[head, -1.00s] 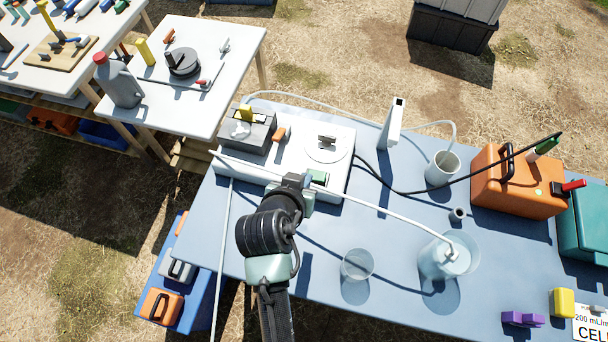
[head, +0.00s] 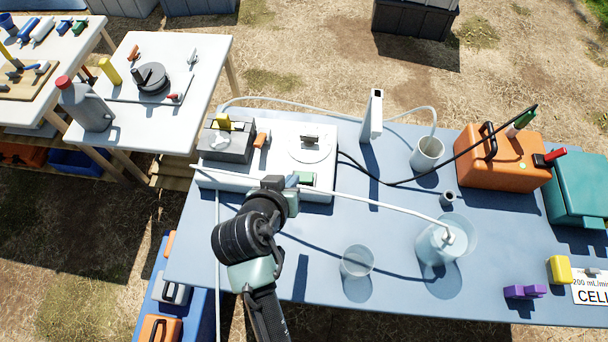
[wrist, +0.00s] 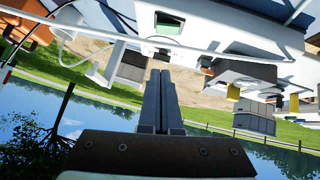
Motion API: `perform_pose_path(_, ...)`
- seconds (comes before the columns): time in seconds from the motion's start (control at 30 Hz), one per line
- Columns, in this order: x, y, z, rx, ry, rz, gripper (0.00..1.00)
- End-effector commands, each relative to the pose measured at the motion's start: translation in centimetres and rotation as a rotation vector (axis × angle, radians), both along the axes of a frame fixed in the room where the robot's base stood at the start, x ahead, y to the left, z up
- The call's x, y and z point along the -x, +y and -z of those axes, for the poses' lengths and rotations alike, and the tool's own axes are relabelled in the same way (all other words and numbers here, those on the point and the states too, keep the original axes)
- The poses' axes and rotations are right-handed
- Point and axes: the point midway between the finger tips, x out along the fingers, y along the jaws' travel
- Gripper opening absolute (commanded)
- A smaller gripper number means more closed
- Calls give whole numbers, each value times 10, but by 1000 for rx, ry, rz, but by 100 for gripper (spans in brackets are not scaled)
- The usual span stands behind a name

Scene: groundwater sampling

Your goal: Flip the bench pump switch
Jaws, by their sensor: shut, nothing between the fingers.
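The bench pump (head: 265,184) is a white unit at the back left of the blue-grey table. It carries a grey block with a yellow piece, an orange lever (head: 261,140), a round white dial (head: 310,149) and a green switch (head: 305,179) on its front part. My gripper (head: 293,182) is just left of the switch in the head view. Its fingers (wrist: 160,75) are shut and empty in the wrist view. I cannot tell whether they touch the pump or which way the switch is set.
A white tube (head: 390,207) runs from the pump front to a clear bottle (head: 440,245). An empty beaker (head: 357,262) stands nearer. An orange case (head: 500,160) with a black cable is at right. A white side table (head: 150,120) stands at back left.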

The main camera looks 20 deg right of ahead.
Motion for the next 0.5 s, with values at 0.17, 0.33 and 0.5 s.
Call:
perform_pose_path(0.17,-15,-11,17,1,1,3,0)
perform_pose_path(0.33,-33,-23,38,1,2,2,0)
perform_pose_path(0.5,-50,-34,58,0,2,2,0)
